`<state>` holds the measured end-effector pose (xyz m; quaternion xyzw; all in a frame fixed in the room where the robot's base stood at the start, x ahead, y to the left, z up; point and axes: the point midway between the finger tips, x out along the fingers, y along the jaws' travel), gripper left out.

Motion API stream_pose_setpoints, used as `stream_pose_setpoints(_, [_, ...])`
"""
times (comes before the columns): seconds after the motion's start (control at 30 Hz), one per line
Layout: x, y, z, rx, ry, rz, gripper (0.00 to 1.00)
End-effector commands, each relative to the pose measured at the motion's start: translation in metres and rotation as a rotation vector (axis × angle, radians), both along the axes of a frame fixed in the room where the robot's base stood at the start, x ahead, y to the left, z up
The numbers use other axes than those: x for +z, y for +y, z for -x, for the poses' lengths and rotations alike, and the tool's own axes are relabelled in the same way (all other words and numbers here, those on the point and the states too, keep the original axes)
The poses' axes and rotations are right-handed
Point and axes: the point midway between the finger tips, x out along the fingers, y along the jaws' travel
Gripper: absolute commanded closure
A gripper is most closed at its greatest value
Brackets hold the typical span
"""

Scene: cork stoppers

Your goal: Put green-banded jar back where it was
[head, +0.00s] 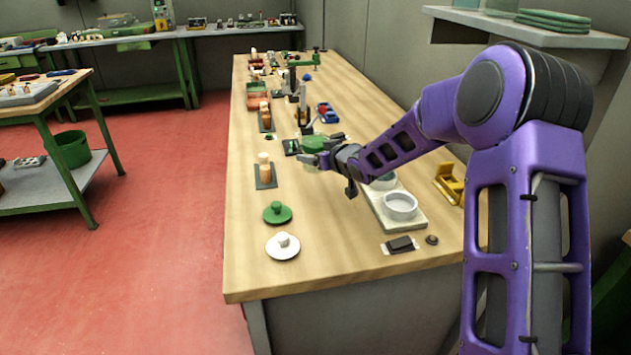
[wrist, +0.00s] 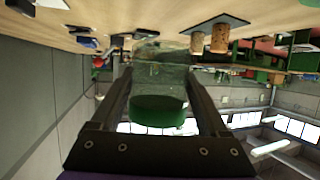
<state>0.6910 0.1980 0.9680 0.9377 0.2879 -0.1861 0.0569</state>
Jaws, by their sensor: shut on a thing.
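My gripper (head: 316,157) is shut on the green-banded jar (head: 314,143), and holds it over the middle of the workbench. In the wrist view, which is upside down, the jar (wrist: 157,112) is clear glass with a wide green band at the end away from the tabletop. The two dark fingers (wrist: 160,88) press on its sides. A pale stone tray (head: 412,221) at the right of the bench carries a white round dish (head: 400,205) and a second round piece (head: 383,181) partly hidden by my arm. I cannot tell whether the jar touches the bench.
A green knobbed lid (head: 277,213) and a white knobbed lid (head: 282,246) lie near the front left. Corks stand on dark mats (head: 265,182) along the left. A yellow holder (head: 449,184) is at right.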

Motion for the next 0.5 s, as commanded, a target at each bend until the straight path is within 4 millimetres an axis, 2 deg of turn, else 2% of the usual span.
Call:
stream_pose_setpoints(0.03, [-0.013,0.001,0.0,0.002,0.002,0.0,1.0])
stream_pose_setpoints(0.1, [-0.022,0.001,0.0,0.001,0.0,0.0,1.0])
stream_pose_setpoints(0.27, [-0.037,0.001,0.0,0.001,0.0,0.0,1.0])
stream_pose_setpoints(0.4, [-0.058,0.001,0.0,0.001,0.001,-0.001,1.0])
stream_pose_setpoints(0.5, [-0.063,0.0,0.0,-0.001,-0.001,0.0,1.0])
